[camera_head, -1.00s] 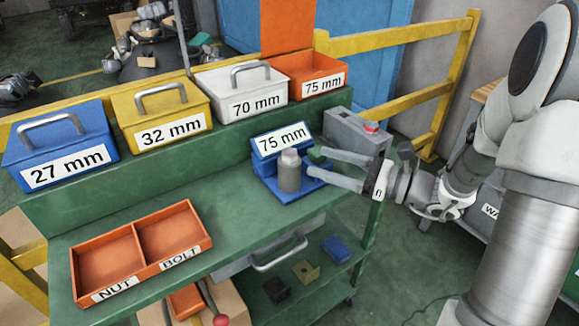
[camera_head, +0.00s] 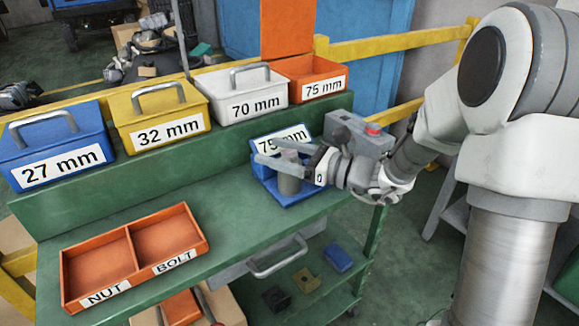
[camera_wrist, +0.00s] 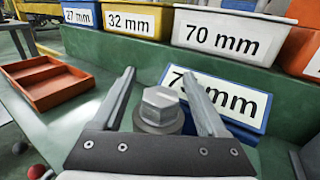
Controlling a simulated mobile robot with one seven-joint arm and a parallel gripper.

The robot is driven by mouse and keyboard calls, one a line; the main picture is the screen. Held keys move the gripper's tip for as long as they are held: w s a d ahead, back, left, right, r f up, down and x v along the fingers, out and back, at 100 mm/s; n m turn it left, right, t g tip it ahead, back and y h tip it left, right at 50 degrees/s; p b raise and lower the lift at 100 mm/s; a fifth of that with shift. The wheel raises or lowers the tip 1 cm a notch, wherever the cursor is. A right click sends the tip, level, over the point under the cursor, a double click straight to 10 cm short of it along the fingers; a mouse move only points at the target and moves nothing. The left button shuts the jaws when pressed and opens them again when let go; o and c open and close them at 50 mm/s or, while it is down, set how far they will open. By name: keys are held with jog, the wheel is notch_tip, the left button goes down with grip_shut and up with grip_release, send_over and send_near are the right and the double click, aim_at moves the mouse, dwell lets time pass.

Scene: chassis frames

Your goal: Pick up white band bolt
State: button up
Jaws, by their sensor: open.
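The bolt (camera_head: 289,182) stands upright on a blue stand (camera_head: 300,197) labelled 75 mm, on the green bench. It is a grey cylinder; its hex head (camera_wrist: 160,106) shows in the wrist view, and a white band shows only faintly. My gripper (camera_head: 268,155) is open, with one finger on each side of the bolt head. It also shows in the wrist view (camera_wrist: 160,88), where the head lies between the fingers with gaps on both sides. In the head view the fingers and wrist partly hide the bolt's top and the stand's label.
An orange tray (camera_head: 64,268) marked NUT and BOLT lies empty at the bench's left. Blue (camera_head: 60,150), yellow (camera_head: 160,108), white (camera_head: 240,90) and orange (camera_head: 310,77) boxes line the shelf behind.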

grip_shut()
jog(key=shift+r, duration=0.1)
dwell(0.4)
